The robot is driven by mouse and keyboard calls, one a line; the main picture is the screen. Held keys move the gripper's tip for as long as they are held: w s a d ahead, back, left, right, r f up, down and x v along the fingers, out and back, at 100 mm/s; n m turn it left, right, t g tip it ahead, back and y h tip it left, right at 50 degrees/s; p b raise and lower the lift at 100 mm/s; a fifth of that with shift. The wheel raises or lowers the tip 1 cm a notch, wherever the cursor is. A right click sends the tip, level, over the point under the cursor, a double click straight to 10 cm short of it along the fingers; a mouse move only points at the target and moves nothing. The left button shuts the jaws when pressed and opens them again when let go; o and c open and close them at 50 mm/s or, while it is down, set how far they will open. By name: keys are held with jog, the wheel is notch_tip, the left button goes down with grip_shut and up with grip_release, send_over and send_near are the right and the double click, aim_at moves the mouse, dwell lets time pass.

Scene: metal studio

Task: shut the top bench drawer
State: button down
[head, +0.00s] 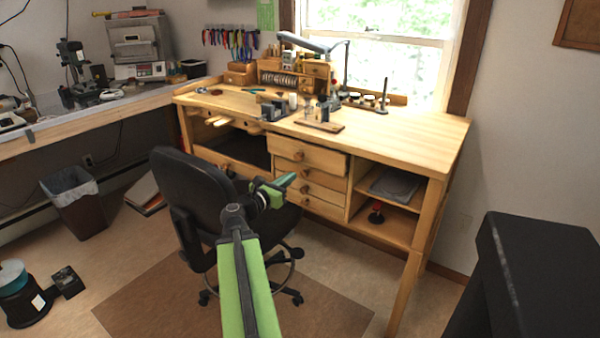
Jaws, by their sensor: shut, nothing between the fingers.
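The wooden workbench (420,130) stands against the back wall under the window. Its top drawer (325,160) is at the head of a stack of drawers right of the knee space. The top drawer's front stands out a little from the drawers below, so it looks partly open. Its round wooden knob (298,156) shows on the front.
A black office chair (185,180) stands left of my arm, before the knee space. Open shelves (388,205) are right of the drawers. A dark block-like object (540,265) is at the right front. A waste bin (75,205) stands far left. Floor between bench and dark object is clear.

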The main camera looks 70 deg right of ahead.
aim_at(315, 158)
jog(key=x, duration=1.3)
jog(key=shift+w+d, duration=0.25)
jog(key=shift+d, duration=0.05)
